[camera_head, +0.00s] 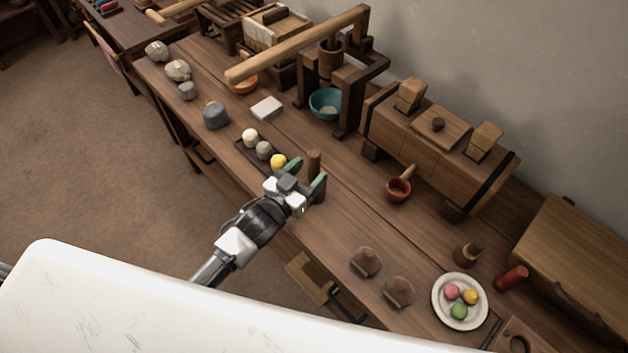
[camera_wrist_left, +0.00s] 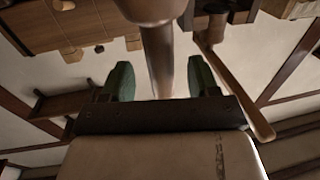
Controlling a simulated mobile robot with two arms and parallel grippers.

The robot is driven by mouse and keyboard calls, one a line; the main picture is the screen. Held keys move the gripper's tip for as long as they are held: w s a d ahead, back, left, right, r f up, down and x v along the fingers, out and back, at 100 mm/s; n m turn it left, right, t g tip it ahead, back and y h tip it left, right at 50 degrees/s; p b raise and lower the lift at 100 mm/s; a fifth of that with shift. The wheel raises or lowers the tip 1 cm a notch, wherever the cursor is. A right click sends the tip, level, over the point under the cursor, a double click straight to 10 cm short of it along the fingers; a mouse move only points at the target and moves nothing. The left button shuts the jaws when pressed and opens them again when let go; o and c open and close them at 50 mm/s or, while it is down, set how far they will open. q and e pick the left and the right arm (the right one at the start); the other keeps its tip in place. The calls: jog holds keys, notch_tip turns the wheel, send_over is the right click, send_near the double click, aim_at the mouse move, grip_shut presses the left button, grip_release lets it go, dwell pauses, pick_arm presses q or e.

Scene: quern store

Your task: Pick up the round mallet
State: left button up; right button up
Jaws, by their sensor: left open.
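The round mallet (camera_head: 314,160) is a brown wooden piece standing upright near the middle of the bench. My left gripper (camera_head: 305,176) is open, with its two green fingers on either side of it. In the left wrist view the mallet's rounded shaft (camera_wrist_left: 158,62) rises between the open fingers (camera_wrist_left: 155,80). Gaps show on both sides of the shaft, and a wider part shows at the top edge. The gripper hides part of the mallet in the head view. My right gripper is not in view.
A plate (camera_head: 438,308) of coloured balls is at lower right.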

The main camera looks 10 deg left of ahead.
aim_at(319, 162)
pick_arm(q)
jog(key=x, duration=0.4)
jog(key=shift+w+f, duration=0.15)
jog(key=shift+w, duration=0.05)
jog(key=shift+c, duration=0.3)
jog(key=c, duration=0.9)
